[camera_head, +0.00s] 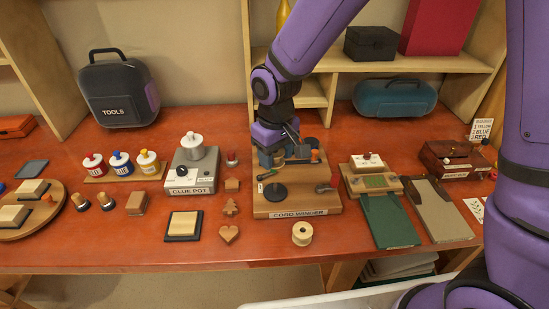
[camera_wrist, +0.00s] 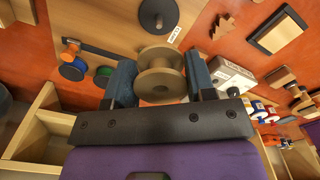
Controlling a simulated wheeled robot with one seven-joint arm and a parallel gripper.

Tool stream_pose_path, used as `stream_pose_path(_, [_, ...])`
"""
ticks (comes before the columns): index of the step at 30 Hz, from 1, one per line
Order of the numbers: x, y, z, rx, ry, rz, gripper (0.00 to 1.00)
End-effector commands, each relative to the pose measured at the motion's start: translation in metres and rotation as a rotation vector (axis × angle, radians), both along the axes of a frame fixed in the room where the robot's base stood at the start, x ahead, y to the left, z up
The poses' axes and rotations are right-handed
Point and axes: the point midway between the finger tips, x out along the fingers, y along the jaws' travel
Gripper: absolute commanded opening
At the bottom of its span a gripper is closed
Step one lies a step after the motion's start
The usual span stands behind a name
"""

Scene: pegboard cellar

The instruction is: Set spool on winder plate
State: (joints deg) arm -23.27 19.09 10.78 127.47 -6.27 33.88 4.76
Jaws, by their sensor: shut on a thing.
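My gripper (camera_head: 275,158) is over the back of the wooden cord winder (camera_head: 325,205). In the wrist view, its blue-padded jaws (camera_wrist: 160,88) are shut on a pale wooden spool (camera_wrist: 160,72), one pad on either side. In the head view the held spool is largely hidden by the gripper. The winder plate (camera_head: 274,193), a black disc with an upright post, is on the winder's left part, nearer the front than my gripper. It also shows at the top of the wrist view (camera_wrist: 150,22), apart from the held spool. The plate has no spool on it.
Another pale spool (camera_head: 302,234) stands on the table before the winder. The glue pot (camera_head: 194,172) is left of the winder, and a small crank (camera_head: 324,188) is at its right. Small coloured spools, one orange (camera_head: 316,156), are at its back. A green mat (camera_head: 390,220) lies right.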

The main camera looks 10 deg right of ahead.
Motion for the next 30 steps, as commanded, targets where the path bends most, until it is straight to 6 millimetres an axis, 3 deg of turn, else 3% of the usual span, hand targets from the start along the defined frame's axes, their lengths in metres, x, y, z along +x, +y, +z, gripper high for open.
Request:
stream_pose_path(21, [0.000,0.000,-0.052,-0.001,0.002,0.002,0.28])
stream_pose_path(30, [0.000,0.000,-0.063,-0.001,0.001,0.002,0.28])
